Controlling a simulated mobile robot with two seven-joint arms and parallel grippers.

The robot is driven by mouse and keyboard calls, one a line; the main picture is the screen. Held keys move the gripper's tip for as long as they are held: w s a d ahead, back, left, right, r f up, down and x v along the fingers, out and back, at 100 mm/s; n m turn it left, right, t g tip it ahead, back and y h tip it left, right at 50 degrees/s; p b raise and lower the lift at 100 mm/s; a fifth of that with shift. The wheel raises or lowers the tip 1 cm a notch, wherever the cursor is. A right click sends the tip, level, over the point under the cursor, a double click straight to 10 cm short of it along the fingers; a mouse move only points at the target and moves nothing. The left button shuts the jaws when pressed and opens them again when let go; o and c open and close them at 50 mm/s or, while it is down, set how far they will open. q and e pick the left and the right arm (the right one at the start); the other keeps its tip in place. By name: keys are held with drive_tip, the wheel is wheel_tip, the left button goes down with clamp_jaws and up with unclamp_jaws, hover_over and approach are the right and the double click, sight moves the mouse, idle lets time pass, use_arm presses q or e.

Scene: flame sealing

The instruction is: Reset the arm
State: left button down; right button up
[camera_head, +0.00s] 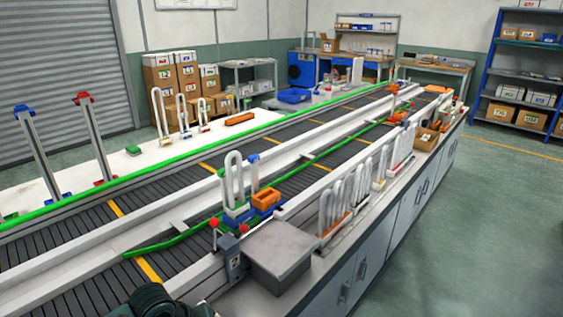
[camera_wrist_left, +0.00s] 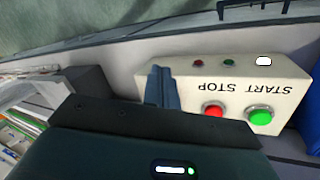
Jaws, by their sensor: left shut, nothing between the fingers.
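In the left wrist view my left gripper (camera_wrist_left: 161,72) is shut and empty, its fingers pressed together. Its fingertips overlap the picture of a beige control box (camera_wrist_left: 290,88) marked START and STOP, shown upside down. The box has a red button (camera_wrist_left: 213,110) and a green button (camera_wrist_left: 261,115), both to the right of the fingers. I cannot tell whether the fingers touch the box. In the head view only a dark part of my arm shows at the bottom edge; no gripper fingers show there. My right gripper is in neither view.
Two dark conveyor belts (camera_head: 62,251) run from front left to back right. A grey box (camera_head: 278,257) sits on the counter. Cardboard boxes (camera_head: 160,79) are stacked behind. Green floor is open at right.

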use_arm(q)
drive_tip(key=s+d+f+m+t+h, duration=0.2)
drive_tip(key=s+d+f+m+t, duration=0.15)
drive_tip(key=d, duration=0.25)
drive_tip(key=s+a+f+m+t+y, duration=0.2)
drive_tip(key=s+a+f+m+t, duration=0.2)
drive_tip(key=s, duration=0.5)
drive_tip(key=shift+s+a+y, duration=0.15)
drive_tip(key=shift+a+y, duration=0.15)
drive_tip(key=shift+a, duration=0.25)
drive_tip(key=shift+m, duration=0.25)
idle(0.7)
